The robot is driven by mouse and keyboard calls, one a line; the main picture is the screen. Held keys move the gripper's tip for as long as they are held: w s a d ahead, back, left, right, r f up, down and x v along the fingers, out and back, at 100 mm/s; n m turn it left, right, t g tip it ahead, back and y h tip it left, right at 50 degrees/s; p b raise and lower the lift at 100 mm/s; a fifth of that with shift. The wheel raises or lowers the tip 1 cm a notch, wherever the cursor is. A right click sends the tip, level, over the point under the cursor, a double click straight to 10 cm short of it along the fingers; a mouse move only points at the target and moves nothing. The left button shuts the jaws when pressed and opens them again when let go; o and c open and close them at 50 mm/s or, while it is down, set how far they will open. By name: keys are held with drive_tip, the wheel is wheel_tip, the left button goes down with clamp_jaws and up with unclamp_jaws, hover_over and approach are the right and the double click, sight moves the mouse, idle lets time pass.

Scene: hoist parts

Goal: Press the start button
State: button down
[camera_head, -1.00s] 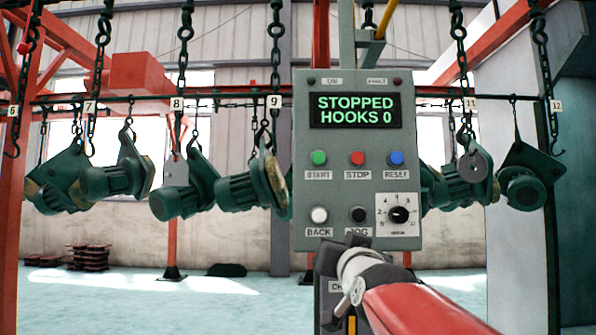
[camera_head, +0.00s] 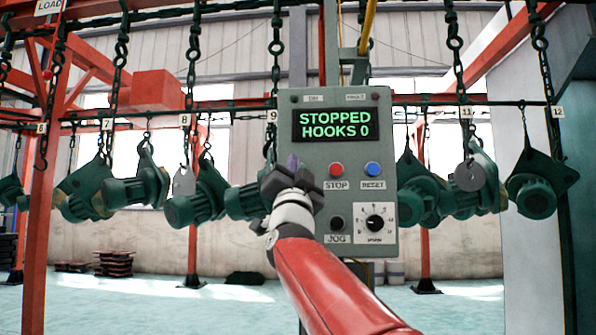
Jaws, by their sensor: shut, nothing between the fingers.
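The grey control panel (camera_head: 345,226) stands in the middle, its screen (camera_head: 334,124) reading "STOPPED HOOKS 0" in green. My gripper (camera_head: 290,164) is shut and empty in front of the panel's left side. It covers the place of the green start button and its label, so I cannot tell whether it touches the button. The red stop button (camera_head: 336,169) and the blue reset button (camera_head: 373,168) show to its right. The black jog button (camera_head: 337,222) and a dial (camera_head: 375,222) show below. The back button is hidden behind my arm.
Green motor parts (camera_head: 127,191) hang on chains and hooks on both sides of the panel. A grey round tag (camera_head: 469,176) hangs at the right. A red post (camera_head: 40,220) stands at the left. Dark stacked pieces (camera_head: 114,263) lie on the pale floor behind.

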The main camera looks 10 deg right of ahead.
drive_tip(key=w+d+p, duration=0.2)
drive_tip(key=w+p, duration=0.2)
drive_tip(key=w, duration=0.4)
drive_tip(key=shift+d, duration=0.35)
drive_tip(key=shift+w+p, duration=0.2)
drive_tip(key=shift+p, duration=0.1)
idle(1.5)
drive_tip(key=shift+w+d, duration=0.15)
drive_tip(key=shift+w, duration=0.15)
